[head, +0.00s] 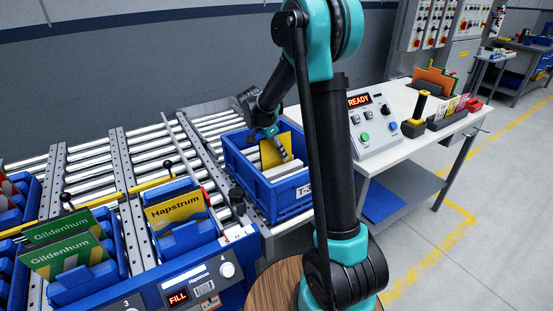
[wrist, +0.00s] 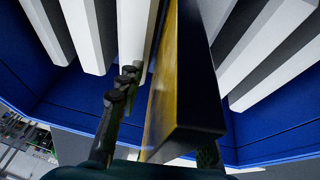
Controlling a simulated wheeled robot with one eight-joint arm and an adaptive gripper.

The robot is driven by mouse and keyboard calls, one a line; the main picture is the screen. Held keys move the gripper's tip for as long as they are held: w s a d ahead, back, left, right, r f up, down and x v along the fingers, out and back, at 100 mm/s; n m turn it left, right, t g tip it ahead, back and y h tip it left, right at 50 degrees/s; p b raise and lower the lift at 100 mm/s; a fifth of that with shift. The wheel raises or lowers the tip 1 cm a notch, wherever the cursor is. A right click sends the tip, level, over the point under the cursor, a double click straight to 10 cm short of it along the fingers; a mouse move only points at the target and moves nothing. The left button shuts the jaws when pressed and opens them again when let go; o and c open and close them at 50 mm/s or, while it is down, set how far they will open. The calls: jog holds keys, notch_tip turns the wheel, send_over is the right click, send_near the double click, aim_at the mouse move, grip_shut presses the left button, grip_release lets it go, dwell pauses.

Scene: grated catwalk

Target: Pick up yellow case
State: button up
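My gripper (head: 274,140) reaches down into the tote at the yellow case. In the wrist view one finger (wrist: 118,95) is left of the case with a gap between them. The other finger is mostly hidden behind the case at the right. The gripper looks open, with its fingers on either side of the case.
A bin with a yellow "Hapstrum" case (head: 175,211) and a bin with green "Gildenhum" cases (head: 65,255) are at left. A control box (head: 365,130) reading READY stands on the white table at right.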

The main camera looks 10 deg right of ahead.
jog(key=shift+f, duration=0.25)
grip_shut()
jog(key=shift+r, duration=0.1)
dwell(0.4)
